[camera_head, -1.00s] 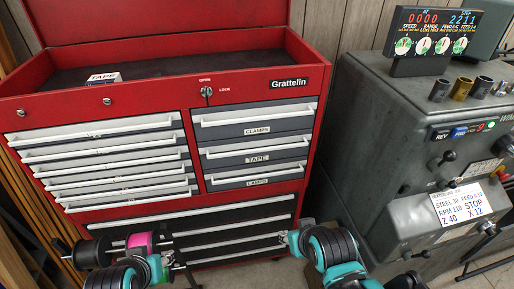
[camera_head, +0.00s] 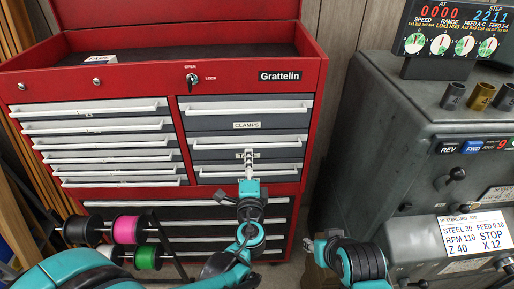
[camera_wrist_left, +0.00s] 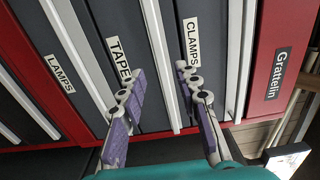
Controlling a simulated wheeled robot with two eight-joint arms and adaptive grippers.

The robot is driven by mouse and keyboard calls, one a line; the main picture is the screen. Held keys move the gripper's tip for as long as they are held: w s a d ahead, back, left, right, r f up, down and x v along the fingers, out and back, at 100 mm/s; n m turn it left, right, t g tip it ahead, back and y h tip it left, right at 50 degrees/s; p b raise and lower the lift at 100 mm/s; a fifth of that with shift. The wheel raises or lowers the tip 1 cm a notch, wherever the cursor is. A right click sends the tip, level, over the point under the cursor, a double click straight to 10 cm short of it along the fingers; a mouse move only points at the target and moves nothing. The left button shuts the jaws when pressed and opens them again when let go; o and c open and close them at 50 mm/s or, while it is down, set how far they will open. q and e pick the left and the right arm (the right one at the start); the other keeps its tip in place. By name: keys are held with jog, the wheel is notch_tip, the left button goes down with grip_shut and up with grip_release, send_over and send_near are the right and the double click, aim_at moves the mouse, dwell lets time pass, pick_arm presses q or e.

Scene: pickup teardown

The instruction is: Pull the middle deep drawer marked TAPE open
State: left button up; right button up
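The TAPE drawer is the middle deep drawer in the red tool chest's right column, with a grey front (camera_head: 215,153) and a white bar handle (camera_head: 215,145); it looks closed. In the left wrist view its TAPE label (camera_wrist_left: 119,60) and handle (camera_wrist_left: 159,55) show clearly. My left gripper (camera_head: 249,158) is in front of this drawer. In the left wrist view its purple-padded fingers (camera_wrist_left: 163,92) are spread, one towards the TAPE label and one towards the CLAMPS label, with the handle between them. I cannot tell whether they touch it.
The CLAMPS drawer (camera_head: 215,116) is above and the LAMPS drawer (camera_wrist_left: 42,88) below. Shallow drawers (camera_head: 100,128) fill the left column. A grey machine (camera_head: 400,150) stands close on the right. A rack with spools, one pink (camera_head: 128,230), stands at front left.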

aim_at(248, 147)
pick_arm(q)
jog(key=w+b, duration=0.1)
jog(key=w, duration=0.6)
jog(key=shift+w+a+b, duration=0.15)
jog(key=shift+w+b, duration=0.15)
grip_shut()
